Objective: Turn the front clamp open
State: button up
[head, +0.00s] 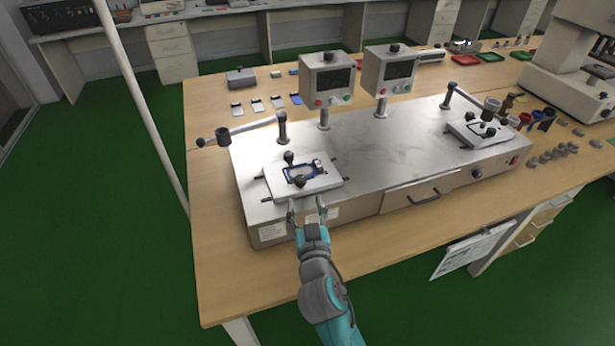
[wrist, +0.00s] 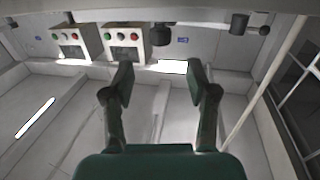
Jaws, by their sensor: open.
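A blue-edged device (head: 303,171) lies on a pale fixture plate (head: 325,185) at the left of the grey machine. Two dark-knobbed clamps are on it: the front clamp (head: 300,181) at the near edge of the device and a back clamp (head: 289,157) at its far edge. I cannot tell their exact angle. My gripper (head: 306,204) is open and empty, just in front of the fixture plate, with its fingers pointing toward the front clamp. In the wrist view my gripper (wrist: 161,78) shows its two fingers apart with nothing between them; I cannot make out the front clamp there.
The grey machine (head: 350,142) carries two control boxes (head: 327,80), also in the wrist view (wrist: 126,42). A lever arm on a post (head: 282,128) stands behind the fixture. A second fixture (head: 470,136) is at the right. A pale pole (head: 140,100) rises at the left.

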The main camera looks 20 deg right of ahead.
aim_at(301, 183)
jog(key=w, duration=0.3)
jog(key=w+d, duration=0.1)
jog(key=w, duration=0.2)
jog(key=w+d, duration=0.1)
jog(key=w, duration=0.2)
jog(key=shift+w, duration=0.3)
grip_shut()
